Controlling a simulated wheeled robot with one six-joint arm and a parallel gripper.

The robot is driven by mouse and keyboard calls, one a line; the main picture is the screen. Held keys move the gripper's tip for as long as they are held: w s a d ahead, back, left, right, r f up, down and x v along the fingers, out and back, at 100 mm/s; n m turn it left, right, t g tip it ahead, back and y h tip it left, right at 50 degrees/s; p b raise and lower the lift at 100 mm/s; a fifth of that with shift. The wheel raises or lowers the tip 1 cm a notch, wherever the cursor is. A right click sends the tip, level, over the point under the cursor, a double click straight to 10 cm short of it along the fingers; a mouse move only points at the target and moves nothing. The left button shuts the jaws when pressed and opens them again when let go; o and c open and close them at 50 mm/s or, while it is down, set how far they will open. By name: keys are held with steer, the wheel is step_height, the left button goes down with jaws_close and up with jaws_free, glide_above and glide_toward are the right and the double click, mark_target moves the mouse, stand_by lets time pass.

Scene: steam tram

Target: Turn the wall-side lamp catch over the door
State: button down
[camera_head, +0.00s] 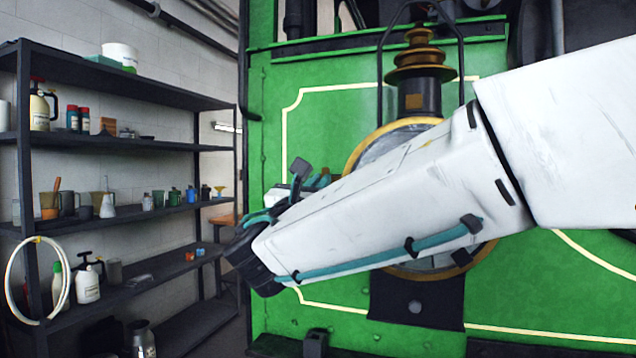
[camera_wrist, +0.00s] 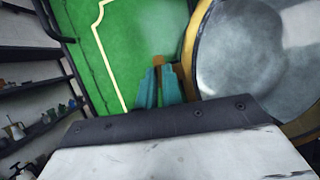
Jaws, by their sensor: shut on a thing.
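The large round grey face with a brass rim (camera_wrist: 262,50) fills the right of the wrist view. In the head view its brass rim (camera_head: 368,146) shows partly behind my arm. My gripper's teal fingers (camera_wrist: 158,88) are shut on a small brown-brass piece at the rim's left edge, which I take as the wall-side lamp catch (camera_wrist: 158,60). Only its tip shows past the fingers, and I cannot tell how far it is turned.
The green tram front (camera_head: 300,110) with cream lining stands behind my arm. A brass-ringed chimney-like fitting (camera_head: 419,70) rises above the round face. A dark shelf rack (camera_head: 130,140) with bottles, cups and tins stands along the left wall. A hose loop (camera_head: 10,290) hangs on it.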

steer(key=shift+a+r+m+g+h, duration=0.1)
steer(key=shift+m+g+h, duration=0.85)
steer(key=shift+m, duration=2.55)
steer(key=shift+r+m+g+h, duration=0.1)
steer(key=shift+m+g+h, duration=0.2)
steer(key=shift+m+g, duration=2.2)
steer(key=shift+a+r+m+g+h, duration=0.15)
steer(key=shift+m+h, duration=0.5)
steer(key=shift+m, duration=3.85)
steer(key=shift+d, duration=0.1)
steer(key=c, duration=1.6)
jaws_free()
steer(key=shift+o, duration=0.2)
steer(key=shift+f, duration=0.15)
steer(key=v, duration=0.7)
steer(key=shift+s+a, duration=0.25)
steer(key=shift+a, duration=0.05)
